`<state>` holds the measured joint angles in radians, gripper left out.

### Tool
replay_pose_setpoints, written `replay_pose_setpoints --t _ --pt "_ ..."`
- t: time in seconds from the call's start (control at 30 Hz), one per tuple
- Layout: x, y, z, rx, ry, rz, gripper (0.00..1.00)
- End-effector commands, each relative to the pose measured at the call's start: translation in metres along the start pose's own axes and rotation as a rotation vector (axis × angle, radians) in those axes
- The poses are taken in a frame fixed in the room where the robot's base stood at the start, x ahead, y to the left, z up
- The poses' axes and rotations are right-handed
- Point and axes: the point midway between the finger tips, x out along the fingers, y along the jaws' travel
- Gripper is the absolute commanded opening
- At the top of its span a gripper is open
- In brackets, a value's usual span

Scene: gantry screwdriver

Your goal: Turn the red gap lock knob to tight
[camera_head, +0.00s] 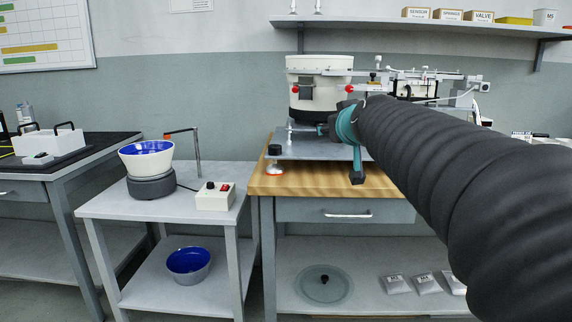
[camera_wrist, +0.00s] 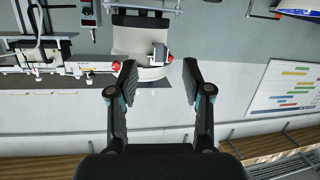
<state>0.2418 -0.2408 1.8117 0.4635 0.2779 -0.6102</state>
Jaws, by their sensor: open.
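Two small red knobs show on the white-and-black bowl feeder (camera_head: 318,65): a left red knob (camera_head: 295,89) and a right red knob (camera_head: 349,88). I cannot tell which is the gap lock knob, or read its setting. The wrist view is upside down; there one red knob (camera_wrist: 169,58) lies between my fingers, near the right finger, and the other (camera_wrist: 115,66) is beside the left fingertip. My gripper (camera_wrist: 158,75) is open and empty in front of the feeder. In the head view my arm hides part of the machine; contact with a knob is not visible.
The feeder machine stands on a wooden-topped bench (camera_head: 310,182). A lower grey table (camera_head: 105,207) at left carries a blue-lined bowl (camera_head: 147,149) and a control box (camera_head: 215,196). A wall shelf (camera_head: 400,23) with labelled boxes is above. White rail hardware (camera_head: 430,76) extends right.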

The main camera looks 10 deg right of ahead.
Motion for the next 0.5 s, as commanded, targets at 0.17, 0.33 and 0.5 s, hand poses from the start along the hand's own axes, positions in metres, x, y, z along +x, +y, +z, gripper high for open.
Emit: replay_pose_setpoints --t 0.17,0.33,0.5 --pt "-0.016 -0.018 0.019 0.01 -0.06 -0.04 0.5" --pt "-0.029 -0.033 0.039 0.018 -0.115 -0.072 0.5" --pt "-0.042 -0.044 0.057 0.025 -0.164 -0.096 0.5"
